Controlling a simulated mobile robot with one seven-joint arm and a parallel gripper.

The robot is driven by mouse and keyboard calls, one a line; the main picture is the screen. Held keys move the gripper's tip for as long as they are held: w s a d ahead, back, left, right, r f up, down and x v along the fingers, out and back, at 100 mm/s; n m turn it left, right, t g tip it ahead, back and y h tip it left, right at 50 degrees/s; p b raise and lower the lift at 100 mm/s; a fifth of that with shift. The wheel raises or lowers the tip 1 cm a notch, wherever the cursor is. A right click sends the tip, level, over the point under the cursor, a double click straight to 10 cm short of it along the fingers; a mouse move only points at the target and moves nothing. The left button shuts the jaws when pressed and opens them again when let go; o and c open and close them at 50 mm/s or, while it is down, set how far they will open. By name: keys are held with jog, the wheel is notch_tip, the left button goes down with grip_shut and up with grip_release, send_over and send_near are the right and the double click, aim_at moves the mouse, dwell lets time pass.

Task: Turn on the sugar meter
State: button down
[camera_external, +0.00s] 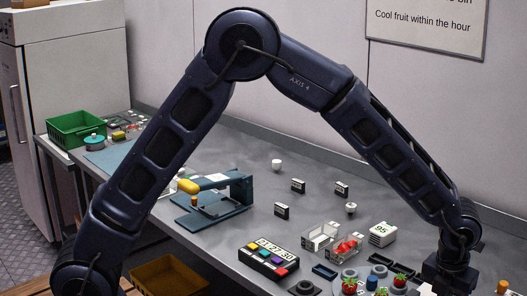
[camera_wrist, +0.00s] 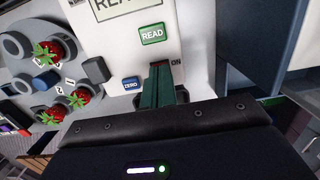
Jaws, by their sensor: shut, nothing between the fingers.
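The sugar meter (camera_wrist: 115,58) is a pale panel in the wrist view, with a framed READ plate at its top, a green READ button (camera_wrist: 152,35) and a blue ZERO button (camera_wrist: 131,83). An ON label (camera_wrist: 176,62) stands at its right edge. My gripper (camera_wrist: 161,70) is shut and empty, its teal fingers over the panel just left of and below the ON label. A small dark red part shows at the fingertips; the fingers hide most of it, and I cannot tell whether they touch it. In the external view my gripper is low at the right, its fingers out of frame.
A grey round plate (camera_wrist: 18,75) with strawberries (camera_wrist: 54,50) lies left of the meter. A teal press (camera_external: 240,188) is farther left.

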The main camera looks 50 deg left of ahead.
jog(key=shift+s+f, duration=0.15)
jog(key=shift+s, duration=0.8)
jog(key=shift+r, duration=0.3)
notch_tip(320, 180, up, 14)
jog(key=s, duration=0.1)
jog(key=shift+s+f, duration=0.2)
jog(key=shift+s, duration=0.2)
jog(key=shift+w+r, duration=0.15)
jog(key=shift+w, duration=0.6)
